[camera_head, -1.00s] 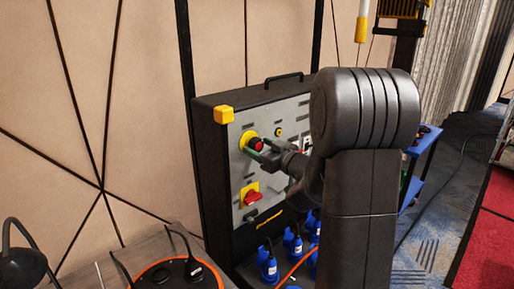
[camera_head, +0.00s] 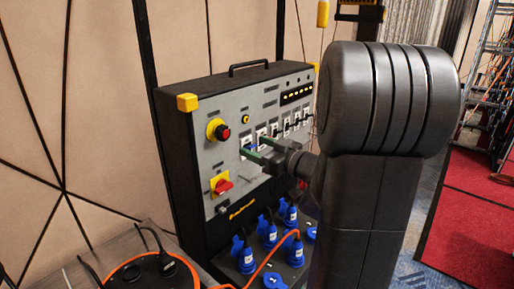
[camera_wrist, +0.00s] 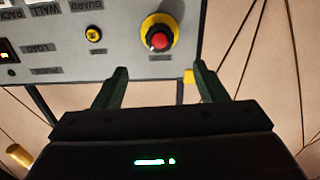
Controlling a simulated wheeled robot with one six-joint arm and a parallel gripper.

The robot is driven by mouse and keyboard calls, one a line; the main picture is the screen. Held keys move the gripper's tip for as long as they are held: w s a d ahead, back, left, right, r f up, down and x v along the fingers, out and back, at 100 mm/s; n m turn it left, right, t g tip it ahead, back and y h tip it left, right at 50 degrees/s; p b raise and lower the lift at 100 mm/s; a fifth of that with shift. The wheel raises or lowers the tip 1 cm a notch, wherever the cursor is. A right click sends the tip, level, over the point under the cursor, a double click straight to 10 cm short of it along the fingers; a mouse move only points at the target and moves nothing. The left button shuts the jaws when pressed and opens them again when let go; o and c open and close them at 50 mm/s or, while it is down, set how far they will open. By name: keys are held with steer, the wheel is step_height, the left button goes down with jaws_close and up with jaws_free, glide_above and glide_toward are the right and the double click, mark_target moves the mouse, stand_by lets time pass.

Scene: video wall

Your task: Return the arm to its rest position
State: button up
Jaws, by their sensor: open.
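My gripper (camera_head: 252,146) is in front of the power panel (camera_head: 205,160), at the left end of the row of switches (camera_head: 286,128). Its two green fingers are apart and hold nothing; they also show in the wrist view (camera_wrist: 160,69). My arm is bent, and its big dark joint covers the panel's right part in the head view. The red push button on a yellow collar (camera_head: 219,131) is left of the fingers; in the wrist view it lies just beyond them (camera_wrist: 160,40). I cannot tell the exact gap between fingers and panel.
A red rotary switch on a yellow plate (camera_head: 222,184) is low on the panel. Several blue plugs (camera_head: 268,234) and an orange cable (camera_head: 263,262) are below. An orange-rimmed cable reel (camera_head: 150,272) stands at lower left. Red carpet (camera_head: 475,215) and a ladder (camera_head: 487,65) are at right.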

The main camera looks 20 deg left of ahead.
mark_target(227, 135)
steer(key=shift+a, duration=0.1)
steer(key=p+x, duration=0.2)
steer(key=x, duration=1.1)
steer(key=shift+w+a+f+p, duration=0.1)
steer(key=shift+w+a+p, duration=0.1)
steer(key=shift+a+p, duration=0.1)
steer(key=shift+d, duration=0.1)
